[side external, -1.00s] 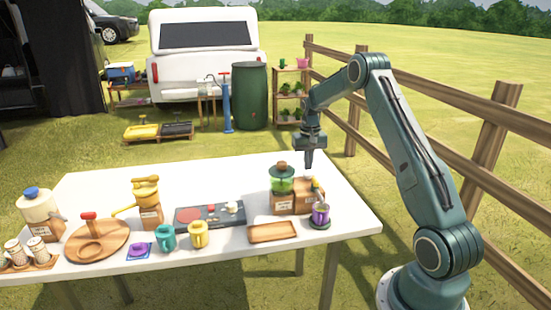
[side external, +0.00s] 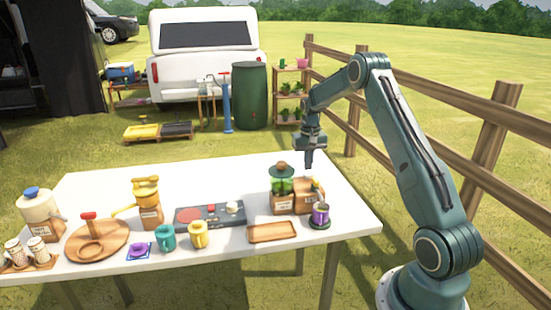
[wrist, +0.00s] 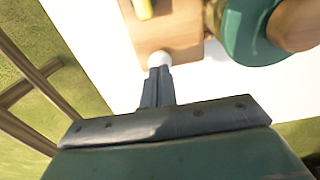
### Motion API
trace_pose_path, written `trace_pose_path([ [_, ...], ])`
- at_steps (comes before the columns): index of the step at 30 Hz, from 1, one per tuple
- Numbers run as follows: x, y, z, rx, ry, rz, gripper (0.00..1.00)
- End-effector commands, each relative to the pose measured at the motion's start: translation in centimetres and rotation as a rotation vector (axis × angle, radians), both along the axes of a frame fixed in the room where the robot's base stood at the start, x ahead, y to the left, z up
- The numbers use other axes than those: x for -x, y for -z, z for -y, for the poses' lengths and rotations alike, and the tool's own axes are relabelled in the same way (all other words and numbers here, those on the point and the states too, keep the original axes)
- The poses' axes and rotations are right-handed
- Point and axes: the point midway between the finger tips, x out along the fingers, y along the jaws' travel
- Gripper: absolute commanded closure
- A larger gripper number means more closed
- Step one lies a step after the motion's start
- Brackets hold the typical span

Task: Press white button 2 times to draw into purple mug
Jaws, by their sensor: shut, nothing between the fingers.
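The white button (wrist: 160,60) shows in the wrist view on the edge of a wooden dispenser box (wrist: 163,32). My gripper (wrist: 159,72) is shut and empty, and its tips overlap the button's near edge. I cannot tell whether they press on it. In the side view my gripper (side external: 309,167) points down just behind and above the dispenser (side external: 308,200); the button is hidden there. The purple mug (side external: 320,214) stands upright on a dark round base in front of the dispenser. Its contents cannot be made out.
A green-topped blender-like jar (side external: 281,186) stands directly left of the dispenser. A wooden tray (side external: 272,232) lies in front. A dark panel (side external: 210,215), a teal mug (side external: 166,238) and a yellow mug (side external: 198,235) are farther left. The back of the white table (side external: 215,175) is clear.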

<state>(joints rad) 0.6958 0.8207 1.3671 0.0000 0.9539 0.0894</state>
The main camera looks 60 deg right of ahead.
Motion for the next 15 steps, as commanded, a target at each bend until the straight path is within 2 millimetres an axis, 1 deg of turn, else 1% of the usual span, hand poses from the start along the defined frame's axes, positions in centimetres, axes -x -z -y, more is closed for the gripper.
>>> trace_pose_path([
  [5,0.0,-0.3,0.0,0.001,0.0,0.001,1.0],
  [15,0.0,-2.6,0.0,0.001,0.0,0.001,1.0],
])
